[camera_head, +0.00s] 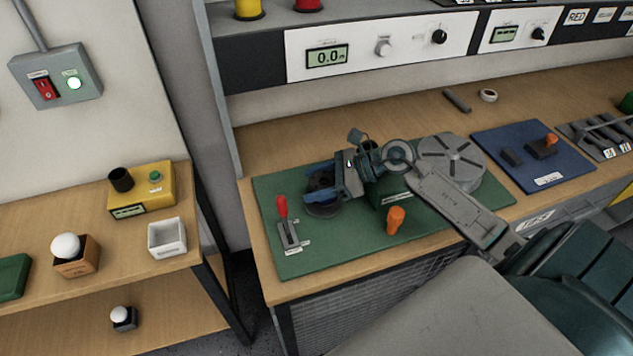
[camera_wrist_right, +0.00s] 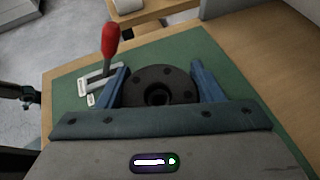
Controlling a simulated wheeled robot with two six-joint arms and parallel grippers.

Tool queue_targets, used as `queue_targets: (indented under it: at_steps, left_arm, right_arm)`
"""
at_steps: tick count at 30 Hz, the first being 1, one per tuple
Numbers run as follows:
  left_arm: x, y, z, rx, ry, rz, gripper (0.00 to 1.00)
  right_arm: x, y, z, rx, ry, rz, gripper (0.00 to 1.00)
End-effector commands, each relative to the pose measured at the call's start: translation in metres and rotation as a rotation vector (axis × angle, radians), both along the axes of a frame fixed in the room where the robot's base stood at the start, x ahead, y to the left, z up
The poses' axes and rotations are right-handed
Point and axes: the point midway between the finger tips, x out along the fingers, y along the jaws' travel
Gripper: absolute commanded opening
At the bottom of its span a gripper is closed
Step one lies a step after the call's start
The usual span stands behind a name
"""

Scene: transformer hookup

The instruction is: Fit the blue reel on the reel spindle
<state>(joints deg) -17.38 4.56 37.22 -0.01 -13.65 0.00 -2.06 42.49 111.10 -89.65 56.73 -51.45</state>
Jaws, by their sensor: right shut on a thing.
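My right gripper (camera_head: 322,188) has its two blue fingers on either side of a dark round reel (camera_wrist_right: 158,87), shut on it, over the left part of the green mat (camera_head: 345,245). The reel's top is a near-black flange with small holes and a central hole. It also shows between the fingers in the head view (camera_head: 321,182). I see no blue on the reel itself; its side is mostly covered by the fingers. I cannot make out the reel spindle or tell whether the reel is around it. My left gripper is not in view.
An orange knob (camera_head: 395,220) and a grey slotted disc (camera_head: 452,160) are on the mat to the right. A blue mat (camera_head: 495,140) lies farther right.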

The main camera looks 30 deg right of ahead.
Motion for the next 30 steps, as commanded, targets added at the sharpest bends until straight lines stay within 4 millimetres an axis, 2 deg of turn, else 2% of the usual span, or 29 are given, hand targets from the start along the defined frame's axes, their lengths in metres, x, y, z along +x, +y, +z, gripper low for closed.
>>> queue_targets:
  at_steps: [30]
  left_arm:
    - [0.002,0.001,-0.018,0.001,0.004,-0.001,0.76]
  right_arm:
    - [0.000,0.000,-0.019,0.000,-0.001,0.000,0.24]
